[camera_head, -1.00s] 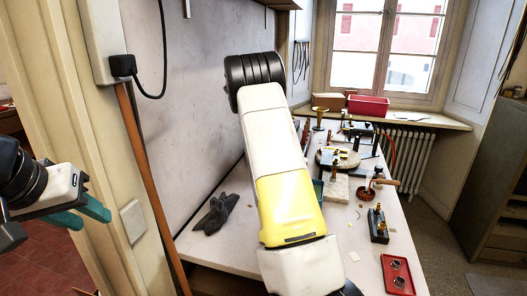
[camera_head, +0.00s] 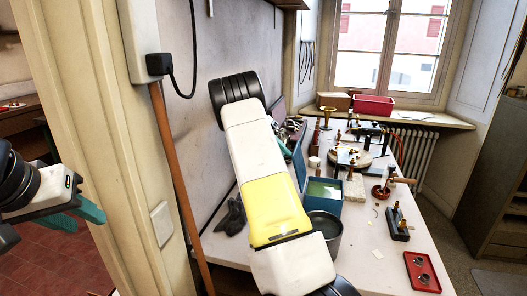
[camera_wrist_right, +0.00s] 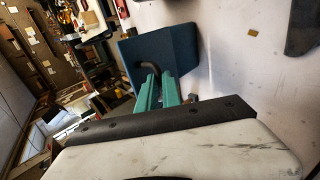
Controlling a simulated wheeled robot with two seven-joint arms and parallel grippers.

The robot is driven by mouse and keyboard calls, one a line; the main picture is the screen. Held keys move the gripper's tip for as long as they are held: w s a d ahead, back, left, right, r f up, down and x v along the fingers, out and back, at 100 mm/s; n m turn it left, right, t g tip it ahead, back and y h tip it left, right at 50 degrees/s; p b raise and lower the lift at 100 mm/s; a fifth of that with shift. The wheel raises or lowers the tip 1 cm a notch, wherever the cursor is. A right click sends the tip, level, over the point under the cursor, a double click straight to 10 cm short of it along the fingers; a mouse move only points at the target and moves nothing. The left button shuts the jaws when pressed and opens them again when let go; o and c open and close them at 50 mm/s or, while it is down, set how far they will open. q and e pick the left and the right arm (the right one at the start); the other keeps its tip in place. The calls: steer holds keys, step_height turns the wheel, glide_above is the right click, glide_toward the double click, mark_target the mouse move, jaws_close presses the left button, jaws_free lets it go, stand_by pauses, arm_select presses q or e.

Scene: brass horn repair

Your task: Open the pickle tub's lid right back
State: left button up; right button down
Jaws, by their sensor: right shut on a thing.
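The pickle tub (camera_head: 331,207) is a blue box on the bench, right of my right arm, with greenish liquid showing inside. Its blue lid (camera_head: 299,160) stands raised along the tub's left side; how far back it leans is hard to tell. In the right wrist view the lid (camera_wrist_right: 178,55) is a dark blue panel with a dark bar handle (camera_wrist_right: 146,70). My right gripper (camera_wrist_right: 152,90) is shut on that handle; in the head view it is mostly hidden behind my arm. My left gripper (camera_head: 78,215) is open and empty at the far left, away from the bench.
A dark round pot (camera_head: 324,232) stands just in front of the tub. Dark gloves (camera_head: 232,216) lie left of my arm. A round wooden stand (camera_head: 345,157), a small pan (camera_head: 380,191) and a red tray (camera_head: 422,272) are to the right. The wall is close at left.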

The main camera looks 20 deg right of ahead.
steer(key=shift+s+d+f, duration=0.1)
steer(key=shift+f, duration=0.1)
steer(key=c, duration=1.5)
jaws_free()
steer(key=shift+d, duration=0.1)
steer(key=shift+r, duration=0.1)
steer(key=shift+r, duration=0.1)
steer(key=s+a+r, duration=0.1)
steer(key=s+a, duration=0.1)
steer(key=s, duration=0.2)
steer(key=s+a+r, duration=0.2)
steer(key=s+a, duration=0.1)
steer(key=s, duration=0.2)
steer(key=s+a+r, duration=0.1)
steer(key=s+a, duration=0.2)
steer(key=s, duration=0.1)
steer(key=shift+s+a+r, duration=0.2)
steer(key=shift+s+r, duration=0.1)
steer(key=shift+r, duration=0.1)
